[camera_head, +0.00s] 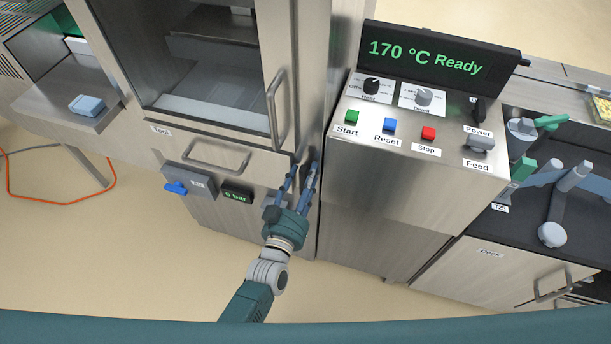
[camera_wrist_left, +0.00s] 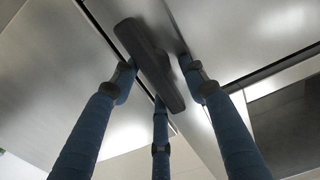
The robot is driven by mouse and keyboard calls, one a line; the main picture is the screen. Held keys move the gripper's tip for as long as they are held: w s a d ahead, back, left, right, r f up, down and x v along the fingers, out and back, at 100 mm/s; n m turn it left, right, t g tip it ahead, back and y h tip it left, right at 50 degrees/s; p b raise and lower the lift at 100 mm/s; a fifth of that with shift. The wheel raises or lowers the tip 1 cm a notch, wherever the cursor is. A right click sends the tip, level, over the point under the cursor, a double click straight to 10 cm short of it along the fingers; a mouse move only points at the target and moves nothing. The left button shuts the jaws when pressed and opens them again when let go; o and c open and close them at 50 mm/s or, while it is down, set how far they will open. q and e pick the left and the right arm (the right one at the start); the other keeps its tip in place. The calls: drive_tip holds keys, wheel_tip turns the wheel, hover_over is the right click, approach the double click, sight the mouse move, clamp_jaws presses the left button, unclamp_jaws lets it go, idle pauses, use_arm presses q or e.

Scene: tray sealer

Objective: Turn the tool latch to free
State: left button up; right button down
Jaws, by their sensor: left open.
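The tool latch is a dark grey, rounded oblong bar (camera_wrist_left: 150,65) in the left wrist view. It lies slanted over a seam between metal panels. My left gripper (camera_head: 302,174) is open at the right edge of the drawer front marked Tool (camera_head: 225,160). In the left wrist view, the blue fingers of the left gripper (camera_wrist_left: 155,68) are spread around the latch, one on each side and one near its lower end. I cannot tell whether any finger touches it. In the head view the fingers largely hide the latch. My right gripper is not in view.
A door handle (camera_head: 276,110) rises just above the gripper, and a drawer handle (camera_head: 216,155) is to its left. The control cabinet (camera_head: 400,170) stands close on the right.

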use_arm(q)
drive_tip(key=v, duration=1.2)
drive_tip(key=s+a+f+g+y, duration=0.1)
drive_tip(key=s+a+f+g, duration=0.25)
drive_tip(key=f, duration=0.75)
drive_tip(key=s+a+f+g+y, duration=0.15)
drive_tip(key=s+f, duration=0.35)
drive_tip(key=f, duration=0.5)
drive_tip(key=s+a+f+g, duration=0.4)
drive_tip(key=s+f, duration=0.1)
drive_tip(key=f, duration=0.6)
drive_tip(key=s+a+f+g+y, duration=0.1)
drive_tip(key=s+a+f+g, duration=0.1)
drive_tip(key=s, duration=0.5)
drive_tip(key=s+a+f+g+y, duration=0.1)
drive_tip(key=s+a+f+g, duration=0.1)
drive_tip(key=s+a+f, duration=0.3)
drive_tip(key=s+a+f+n+g+y, duration=0.1)
drive_tip(key=s+a+f+g, duration=0.2)
drive_tip(key=s+f, duration=0.3)
drive_tip(key=s+a, duration=0.1)
drive_tip(key=s, duration=0.3)
drive_tip(key=shift+a+r, duration=0.1)
